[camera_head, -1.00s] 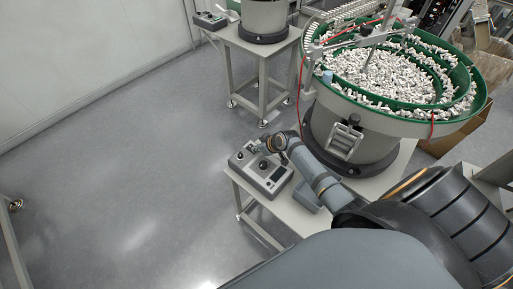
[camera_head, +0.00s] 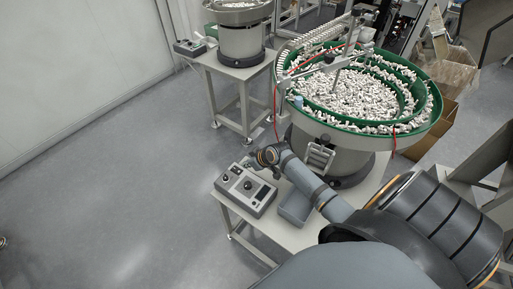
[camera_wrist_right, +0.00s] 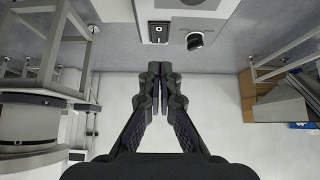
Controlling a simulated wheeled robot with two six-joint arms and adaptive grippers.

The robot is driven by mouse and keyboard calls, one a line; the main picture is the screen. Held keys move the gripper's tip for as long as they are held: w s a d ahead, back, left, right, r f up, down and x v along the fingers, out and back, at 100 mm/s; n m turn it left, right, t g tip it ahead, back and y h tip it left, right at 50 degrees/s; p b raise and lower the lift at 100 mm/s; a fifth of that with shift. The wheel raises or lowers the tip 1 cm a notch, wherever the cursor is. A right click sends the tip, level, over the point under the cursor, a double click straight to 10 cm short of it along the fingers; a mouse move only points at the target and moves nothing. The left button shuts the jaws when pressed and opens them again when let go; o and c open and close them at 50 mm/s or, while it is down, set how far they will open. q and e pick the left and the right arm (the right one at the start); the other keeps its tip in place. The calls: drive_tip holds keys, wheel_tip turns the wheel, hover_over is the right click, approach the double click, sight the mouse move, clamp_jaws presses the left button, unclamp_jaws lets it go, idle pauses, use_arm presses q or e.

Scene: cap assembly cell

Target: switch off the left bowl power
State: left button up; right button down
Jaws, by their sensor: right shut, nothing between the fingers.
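A grey control box (camera_head: 245,192) with a black knob and a small dark display stands on the near table's left corner, beside the green-rimmed bowl feeder (camera_head: 330,150). A second bowl feeder (camera_head: 241,42) stands farther back at the left, with its own control box (camera_head: 190,47). My right gripper (camera_head: 250,164) is at the back edge of the near box. In the right wrist view, its shut, empty fingers (camera_wrist_right: 160,70) point at a panel with a black rocker switch (camera_wrist_right: 160,32) and a black knob (camera_wrist_right: 195,40). A small gap shows between fingertips and switch. My left gripper is out of view.
A grey open bin (camera_head: 295,208) sits on the near table (camera_head: 268,238), right of the control box and under my right forearm. Cardboard boxes (camera_head: 440,115) stand behind the green bowl. The floor (camera_head: 110,190) to the left is clear.

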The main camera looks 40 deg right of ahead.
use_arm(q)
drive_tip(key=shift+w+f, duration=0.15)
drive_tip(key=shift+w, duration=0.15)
use_arm(e)
drive_tip(key=v, duration=0.4)
drive_tip(key=s+v, duration=0.1)
drive_tip(key=shift+s+d, duration=0.2)
drive_tip(key=shift+f, duration=0.1)
